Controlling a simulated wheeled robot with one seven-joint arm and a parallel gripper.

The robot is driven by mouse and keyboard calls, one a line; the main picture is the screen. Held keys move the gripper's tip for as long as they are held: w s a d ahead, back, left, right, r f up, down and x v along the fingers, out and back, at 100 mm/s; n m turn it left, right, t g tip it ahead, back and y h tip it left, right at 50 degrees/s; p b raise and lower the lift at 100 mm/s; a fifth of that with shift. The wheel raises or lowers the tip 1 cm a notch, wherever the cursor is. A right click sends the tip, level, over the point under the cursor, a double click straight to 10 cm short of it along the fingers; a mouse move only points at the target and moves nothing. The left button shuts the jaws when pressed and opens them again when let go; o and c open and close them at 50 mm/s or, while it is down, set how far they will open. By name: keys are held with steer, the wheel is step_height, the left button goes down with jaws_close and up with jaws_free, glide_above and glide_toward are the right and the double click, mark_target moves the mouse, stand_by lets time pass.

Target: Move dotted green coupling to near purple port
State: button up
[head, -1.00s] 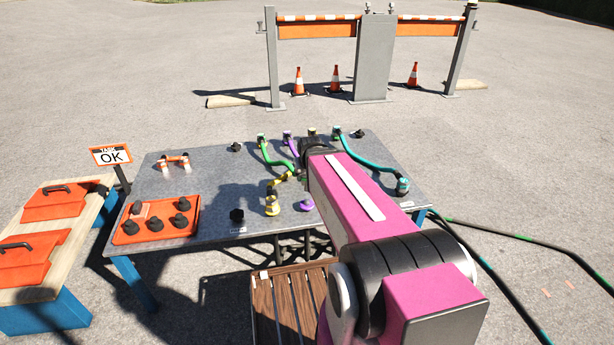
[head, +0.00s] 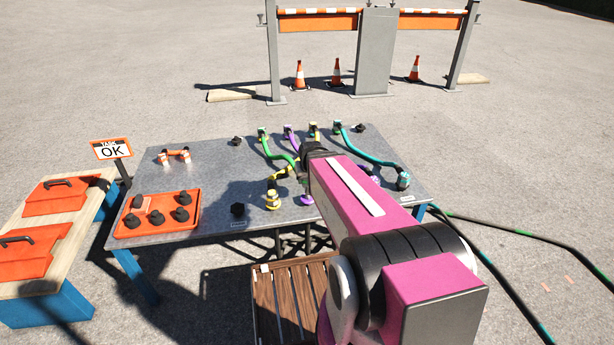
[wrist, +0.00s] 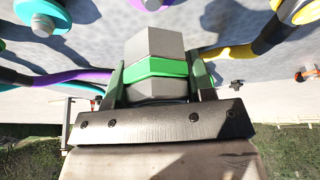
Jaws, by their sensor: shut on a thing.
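My gripper (wrist: 150,82) is shut on a grey hexagonal coupling with a green band (wrist: 155,66), seen in the wrist view. Any dots on the band are too small to tell. In the head view my arm hides the gripper and the coupling. The green hose (head: 281,152) runs from the table's back edge to behind my arm. A purple fitting (head: 307,199), which looks like the purple port, stands near the front edge, partly behind my arm. A purple fitting also shows at the top of the wrist view (wrist: 152,4), apart from the coupling.
A yellow fitting (head: 272,200) stands left of the purple one. A teal hose (head: 365,151) ends at a teal fitting (head: 402,180) on the right. An orange tray (head: 158,226) with black knobs lies at left. Purple (wrist: 85,76) and yellow (wrist: 230,51) hoses flank my gripper.

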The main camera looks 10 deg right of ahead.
steer(key=shift+f, duration=1.35)
steer(key=shift+f, duration=0.1)
steer(key=shift+f, duration=0.4)
stand_by(0.3)
steer(key=shift+f, duration=0.9)
steer(key=shift+f, duration=0.45)
stand_by(0.6)
steer(key=o, duration=1.1)
steer(key=v, duration=1)
steer(key=shift+s+r, duration=0.25)
steer(key=shift+r, duration=0.1)
